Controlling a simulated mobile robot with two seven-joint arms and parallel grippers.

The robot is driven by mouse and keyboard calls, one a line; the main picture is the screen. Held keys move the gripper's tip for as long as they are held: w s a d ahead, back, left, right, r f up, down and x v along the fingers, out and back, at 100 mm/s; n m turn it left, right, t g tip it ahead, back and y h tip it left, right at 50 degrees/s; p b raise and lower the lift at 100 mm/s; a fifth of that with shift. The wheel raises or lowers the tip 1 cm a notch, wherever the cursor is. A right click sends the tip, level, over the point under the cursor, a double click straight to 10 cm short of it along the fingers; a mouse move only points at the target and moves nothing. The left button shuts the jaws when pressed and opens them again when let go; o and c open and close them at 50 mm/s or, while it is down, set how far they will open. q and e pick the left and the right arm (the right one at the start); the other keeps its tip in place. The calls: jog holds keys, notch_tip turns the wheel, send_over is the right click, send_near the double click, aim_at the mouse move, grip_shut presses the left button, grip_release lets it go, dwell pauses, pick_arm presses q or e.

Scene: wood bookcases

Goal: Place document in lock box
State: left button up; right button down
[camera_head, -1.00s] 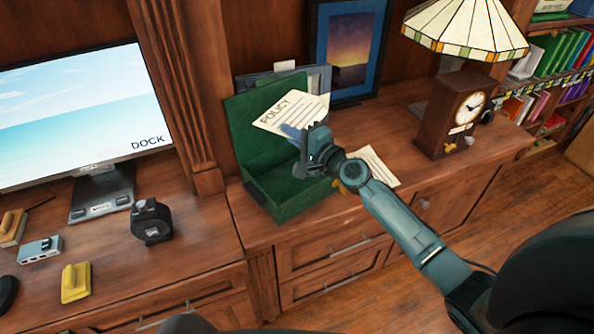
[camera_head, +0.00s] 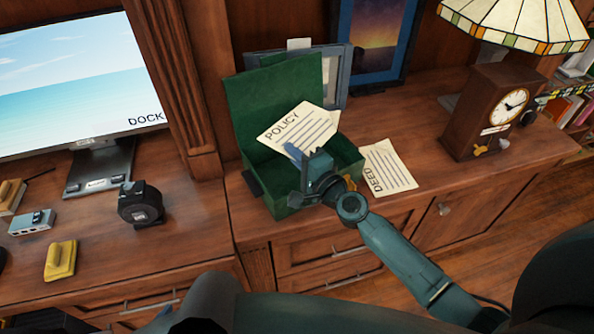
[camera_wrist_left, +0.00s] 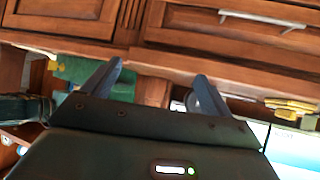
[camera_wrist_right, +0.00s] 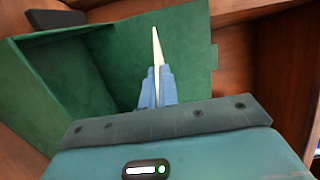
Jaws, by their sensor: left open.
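The green lock box (camera_head: 282,88) stands on the wooden cabinet top with its lid raised at the back. The policy document (camera_head: 300,128) is a cream sheet held tilted over the box opening. My right gripper (camera_head: 297,152) is shut on its lower edge. In the right wrist view the policy document (camera_wrist_right: 156,50) appears edge-on between the blue fingers (camera_wrist_right: 157,88), with the green box (camera_wrist_right: 100,60) around and below it. A deed document (camera_head: 388,168) lies flat on the cabinet to the right of the box. My left gripper (camera_wrist_left: 158,90) is open and empty, facing the drawer fronts.
A framed picture (camera_head: 375,45) and a grey frame (camera_head: 336,75) stand behind the box. A clock (camera_head: 490,110) and a stained-glass lamp (camera_head: 515,25) stand at the right. A tape measure (camera_head: 141,204) and a monitor (camera_head: 75,85) are at the left.

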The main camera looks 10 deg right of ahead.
pick_arm(q)
jog(key=shift+w+d+f+m+t+h+b, duration=0.2)
jog(key=shift+w+d+f+h+b, duration=0.25)
jog(key=shift+b, duration=1)
jog(key=shift+w+d+f+m+t+h+b, duration=0.1)
jog(key=shift+w+f+t+h+b, duration=0.15)
jog(key=shift+f+b, duration=0.75)
pick_arm(e)
notch_tip(320, 180, down, 6)
jog(key=shift+a+f+b, duration=0.15)
jog(key=shift+a+b, duration=0.1)
jog(key=shift+b, duration=0.15)
pick_arm(q)
jog(key=shift+r, duration=0.45)
pick_arm(e)
jog(key=c, duration=1.8)
grip_release()
jog(key=shift+s, duration=0.1)
pick_arm(q)
jog(key=shift+r, duration=0.15)
pick_arm(e)
jog(key=shift+o, duration=0.6)
